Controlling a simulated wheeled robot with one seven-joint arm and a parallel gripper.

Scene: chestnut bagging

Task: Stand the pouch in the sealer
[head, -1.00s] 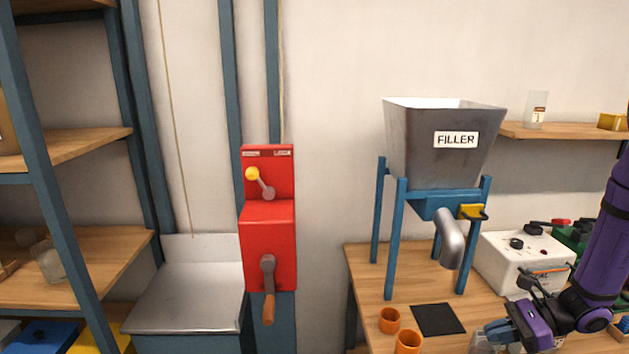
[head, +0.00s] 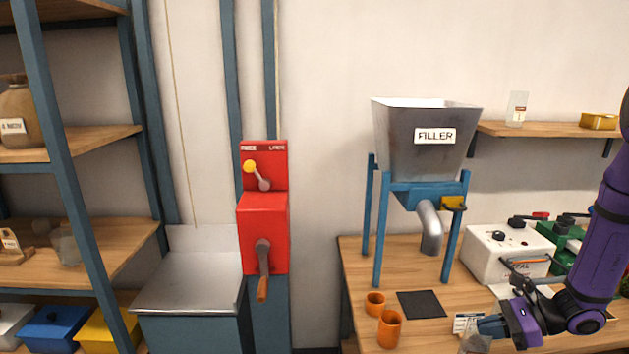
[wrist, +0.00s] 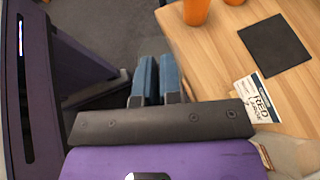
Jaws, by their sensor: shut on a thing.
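My gripper (head: 488,326), with blue fingers, is low over the front of the bench at the right of the head view. In the wrist view its two fingers (wrist: 158,82) are close together. A small greyish, see-through thing (head: 476,343) at the fingertips looks like the pouch; it is small and cut by the bottom edge, so its fill and tilt cannot be told. The pouch does not show clearly between the fingers in the wrist view. A white box with black knobs and an orange strip (head: 497,252), seemingly the sealer, stands on the bench behind my gripper.
A white label card (wrist: 258,98) is beside the fingers. Two orange cups (head: 389,329) and a dark mat (head: 421,304) are left of my gripper. The filler (head: 425,140) stands behind on blue legs. A red crank box (head: 263,232) is further left.

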